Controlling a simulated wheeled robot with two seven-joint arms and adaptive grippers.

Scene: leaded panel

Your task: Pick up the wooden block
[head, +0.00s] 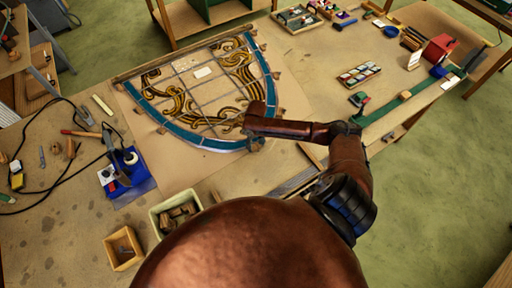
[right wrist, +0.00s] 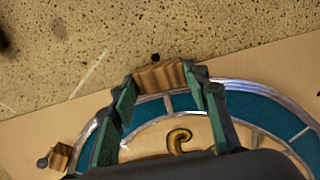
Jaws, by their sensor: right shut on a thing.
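The wooden block (right wrist: 160,76) is small and brown, and it sits between the fingertips of my right gripper in the right wrist view. My right gripper (head: 256,138) is shut on it, at the near right edge of the leaded panel (head: 214,143). The panel's blue-green border also shows behind the fingers in the right wrist view (right wrist: 256,107). In the head view the block is mostly hidden by the gripper and too small to make out well. I cannot tell whether it still touches the table. My left gripper is not in view.
Another small wooden block (right wrist: 60,156) with a nail beside it stands at the panel's edge. A color tray (head: 359,75) lies to the right.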

